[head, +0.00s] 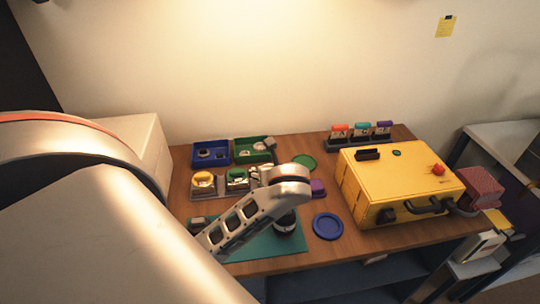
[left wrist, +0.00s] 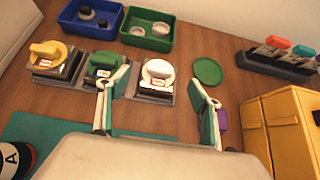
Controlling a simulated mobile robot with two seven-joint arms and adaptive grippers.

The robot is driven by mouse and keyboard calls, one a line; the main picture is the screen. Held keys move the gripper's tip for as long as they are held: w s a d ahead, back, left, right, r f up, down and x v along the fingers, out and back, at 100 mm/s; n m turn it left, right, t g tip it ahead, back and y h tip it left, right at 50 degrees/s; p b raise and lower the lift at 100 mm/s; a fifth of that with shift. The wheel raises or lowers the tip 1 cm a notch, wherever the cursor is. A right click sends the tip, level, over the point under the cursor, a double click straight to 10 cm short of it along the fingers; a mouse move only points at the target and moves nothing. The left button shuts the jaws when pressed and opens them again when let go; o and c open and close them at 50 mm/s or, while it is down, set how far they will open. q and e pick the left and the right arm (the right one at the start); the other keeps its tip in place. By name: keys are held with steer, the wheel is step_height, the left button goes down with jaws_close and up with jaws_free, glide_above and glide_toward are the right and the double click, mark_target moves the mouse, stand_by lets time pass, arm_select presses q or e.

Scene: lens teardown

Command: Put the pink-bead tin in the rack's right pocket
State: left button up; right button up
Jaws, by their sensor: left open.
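My left gripper (left wrist: 158,108) is open and empty in the left wrist view, its two green-and-white fingers apart above the table. In the head view its arm (head: 245,220) reaches over the teal mat, and I cannot make out the fingers there. A dark rack (head: 372,143) at the back holds three blocks topped orange, teal and purple; it also shows in the left wrist view (left wrist: 275,66). A purple item (head: 318,188) lies right of my arm, mostly behind a finger in the left wrist view. The right gripper is not in view.
Holders with yellow (left wrist: 48,50), green (left wrist: 103,64) and white (left wrist: 158,70) knobs stand below a blue tray (left wrist: 72,22) and green tray (left wrist: 165,40). A green disc (left wrist: 207,70) and blue disc (head: 327,226) lie flat. A yellow case (head: 395,180) fills the right side.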

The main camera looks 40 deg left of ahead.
arm_select(q)
steer(key=v, duration=0.5)
steer(key=shift+s+d+r, duration=0.2)
steer(key=shift+d+r, duration=0.05)
stand_by(0.3)
